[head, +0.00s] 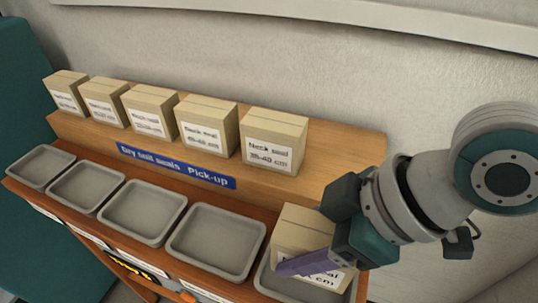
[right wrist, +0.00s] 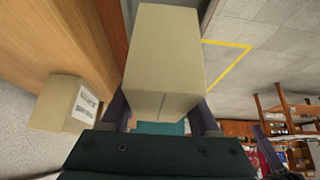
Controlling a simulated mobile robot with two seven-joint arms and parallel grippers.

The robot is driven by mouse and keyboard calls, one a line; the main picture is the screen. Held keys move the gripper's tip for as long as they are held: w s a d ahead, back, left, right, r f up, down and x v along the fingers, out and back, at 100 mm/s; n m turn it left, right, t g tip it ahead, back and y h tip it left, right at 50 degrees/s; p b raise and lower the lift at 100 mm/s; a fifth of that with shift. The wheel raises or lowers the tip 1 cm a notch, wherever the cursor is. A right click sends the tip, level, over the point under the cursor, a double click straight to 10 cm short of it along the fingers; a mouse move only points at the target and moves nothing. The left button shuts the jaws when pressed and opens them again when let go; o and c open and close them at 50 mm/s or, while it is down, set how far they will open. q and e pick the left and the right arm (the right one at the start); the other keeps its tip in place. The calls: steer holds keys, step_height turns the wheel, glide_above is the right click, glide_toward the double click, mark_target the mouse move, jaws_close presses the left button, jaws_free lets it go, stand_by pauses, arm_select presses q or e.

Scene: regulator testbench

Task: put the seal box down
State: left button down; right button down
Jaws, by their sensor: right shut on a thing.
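A tan cardboard seal box (head: 303,222) with a white label is held by my right gripper (head: 306,258) in the head view. A purple finger lies across its label, covering part of the text. The right wrist view shows the same box (right wrist: 165,60) between both fingers (right wrist: 160,112). The box is over the rightmost grey tray (head: 266,283) and hides part of it; I cannot tell whether it touches the tray. My left gripper is not in view.
Several similar boxes stand in a row on the wooden upper shelf, the closest labelled "Neck seal" (head: 272,140). Several empty grey trays, such as this one (head: 215,243), line the lower shelf. A blue sign (head: 176,166) marks the shelf edge. A wall rises behind.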

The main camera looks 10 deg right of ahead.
steer(key=shift+f+b, duration=0.4)
steer(key=shift+f, duration=1.45)
steer(key=shift+c, duration=2)
jaws_free()
steer(key=shift+f, duration=0.1)
steer(key=shift+s+d+r, duration=0.1)
steer(key=shift+d+r, duration=0.05)
steer(key=shift+r, duration=0.3)
steer(key=p+v, duration=0.3)
steer(key=v, duration=0.8)
steer(key=s+d+f+m+h, duration=0.1)
steer(key=s+d+m+h, duration=0.3)
steer(key=s+m, duration=0.5)
steer(key=shift+h, duration=0.6)
